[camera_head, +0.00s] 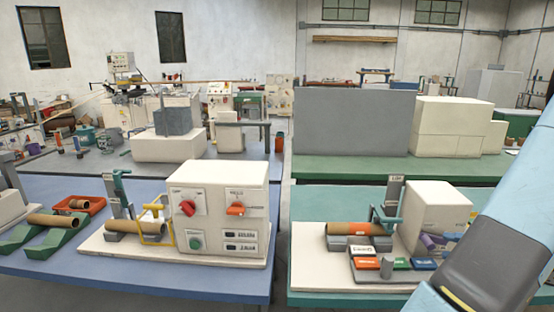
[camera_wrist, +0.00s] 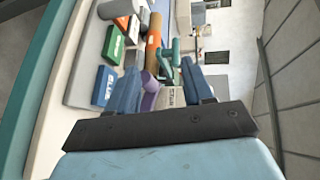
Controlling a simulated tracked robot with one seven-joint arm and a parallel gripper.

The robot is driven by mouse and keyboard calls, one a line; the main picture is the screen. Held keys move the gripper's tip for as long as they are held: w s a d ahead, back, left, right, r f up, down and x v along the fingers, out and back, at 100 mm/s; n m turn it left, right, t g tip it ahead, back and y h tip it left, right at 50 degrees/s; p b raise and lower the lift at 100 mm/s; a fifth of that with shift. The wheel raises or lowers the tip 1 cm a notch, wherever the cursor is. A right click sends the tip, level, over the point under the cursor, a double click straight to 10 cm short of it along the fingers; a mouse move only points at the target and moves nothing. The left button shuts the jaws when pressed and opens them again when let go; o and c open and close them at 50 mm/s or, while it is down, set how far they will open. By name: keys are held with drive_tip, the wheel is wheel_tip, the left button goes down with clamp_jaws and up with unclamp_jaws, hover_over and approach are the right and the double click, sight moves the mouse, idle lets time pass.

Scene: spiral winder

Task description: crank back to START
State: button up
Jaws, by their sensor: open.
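The winder on the right bench has a white housing (camera_head: 437,213), a brown tube with an orange section (camera_head: 352,229) and a teal crank-like arm (camera_head: 385,212) beside an upright grey post. In the wrist view the tube (camera_wrist: 153,42) and teal arm (camera_wrist: 171,60) lie beyond my fingertips. A small white plate (camera_wrist: 168,97) with dark lettering, only partly readable, shows between the fingers beside a purple part (camera_wrist: 149,97). My gripper (camera_wrist: 158,68) is open, with nothing seen held between its two blue fingers. In the head view the gripper itself is out of frame.
Orange, green and blue labelled blocks (camera_head: 396,264) stand at the winder's front. The left bench holds another white machine (camera_head: 222,213) with knobs and a yellow handle (camera_head: 156,232), plus green cradles (camera_head: 52,241). A grey panel (camera_head: 352,122) stands behind the right bench.

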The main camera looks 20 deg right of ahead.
drive_tip(key=w+a+r+n+g+h, duration=0.1)
drive_tip(key=w+a+r+n+g, duration=0.15)
drive_tip(key=a, duration=0.45)
drive_tip(key=w+a+r+n+g+h, duration=0.1)
drive_tip(key=w+a+r+g, duration=0.1)
drive_tip(key=a+r+g, duration=0.35)
drive_tip(key=w+a+r+n+g+h, duration=0.1)
drive_tip(key=w+a+r+n+g, duration=0.1)
drive_tip(key=a, duration=0.7)
drive_tip(key=s+a+r+n+t+h, duration=0.1)
drive_tip(key=s+a+r+n+h, duration=0.1)
drive_tip(key=a+r, duration=0.3)
drive_tip(key=s+a+r+n+t+h, duration=0.2)
drive_tip(key=s+a+r+h, duration=0.3)
drive_tip(key=a, duration=0.5)
drive_tip(key=shift+s+a+r+n, duration=0.25)
drive_tip(key=shift+r+n, duration=0.1)
drive_tip(key=shift+r, duration=0.1)
drive_tip(key=shift+c, duration=0.8)
